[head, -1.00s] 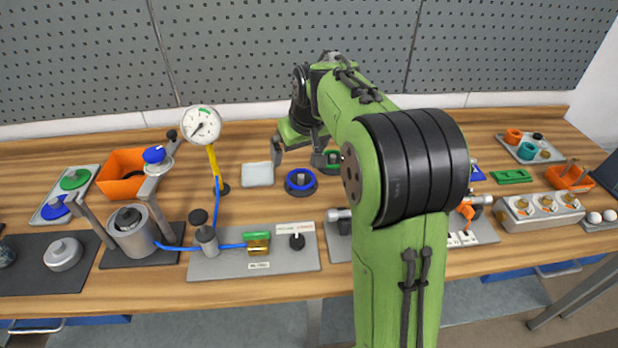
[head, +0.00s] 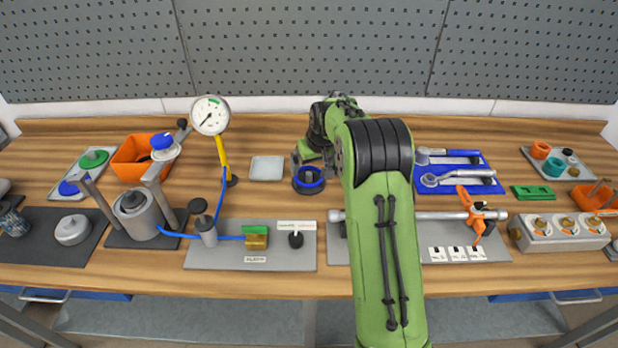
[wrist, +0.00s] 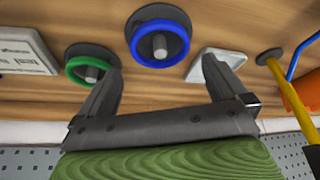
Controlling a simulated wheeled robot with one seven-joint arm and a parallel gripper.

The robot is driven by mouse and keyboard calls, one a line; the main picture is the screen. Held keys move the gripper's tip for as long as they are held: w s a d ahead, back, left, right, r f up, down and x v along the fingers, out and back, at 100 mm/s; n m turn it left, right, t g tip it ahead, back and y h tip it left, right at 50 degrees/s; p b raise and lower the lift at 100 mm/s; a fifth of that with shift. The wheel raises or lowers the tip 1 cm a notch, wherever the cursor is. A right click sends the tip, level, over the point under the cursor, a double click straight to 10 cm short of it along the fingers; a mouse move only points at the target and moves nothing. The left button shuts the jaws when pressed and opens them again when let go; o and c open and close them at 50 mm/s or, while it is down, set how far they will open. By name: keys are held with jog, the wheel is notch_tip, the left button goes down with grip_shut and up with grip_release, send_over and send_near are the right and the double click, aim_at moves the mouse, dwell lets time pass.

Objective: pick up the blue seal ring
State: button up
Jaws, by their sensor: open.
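The blue seal ring (head: 309,187) sits on a dark round stand with a grey centre post, on the wooden bench. In the wrist view the blue ring (wrist: 160,65) lies beyond and between the fingertips, around its post. My gripper (wrist: 160,76) is open and empty, its two fingers spread wide, apart from the ring. In the head view my gripper (head: 306,158) is just behind the blue ring and partly hidden by my arm.
A green ring (wrist: 74,77) on a similar stand is close beside the left finger. A pale square pad (head: 267,168) lies left of the blue ring. A gauge (head: 210,115) on a yellow stem stands further left. A blue tool tray (head: 460,184) lies to the right.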

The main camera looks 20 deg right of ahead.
aim_at(309, 174)
jog(key=x, duration=0.5)
jog(key=shift+w+a+f, duration=0.1)
jog(key=shift+f, duration=0.15)
jog(key=shift+r, duration=0.1)
jog(key=shift+c, duration=0.6)
jog(key=c, duration=0.7)
